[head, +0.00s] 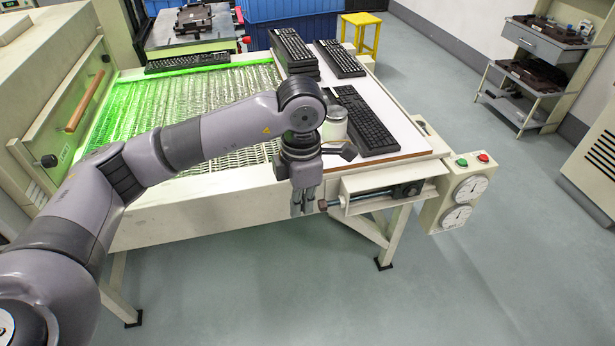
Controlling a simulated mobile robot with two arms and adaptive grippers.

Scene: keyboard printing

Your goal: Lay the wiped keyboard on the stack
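A stack of black keyboards (293,52) stands at the back left of the white tabletop (395,107). One black keyboard (340,58) lies flat to its right. Another keyboard (364,120) lies at the front of the tabletop, its near left part close behind my arm. A further keyboard (187,62) lies across the far end of the green-lit conveyor. I cannot tell which keyboard is wiped. My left gripper (303,207) points down in front of the conveyor's near edge, left of the front keyboard and apart from it. No object shows in it; its finger gap is unclear. My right gripper is out of view.
A pale round container (335,123) stands on the tabletop beside my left wrist. A bracket with a screw (385,190) and a gauge box (456,200) stick out at the front right. A yellow stool (361,33) stands behind.

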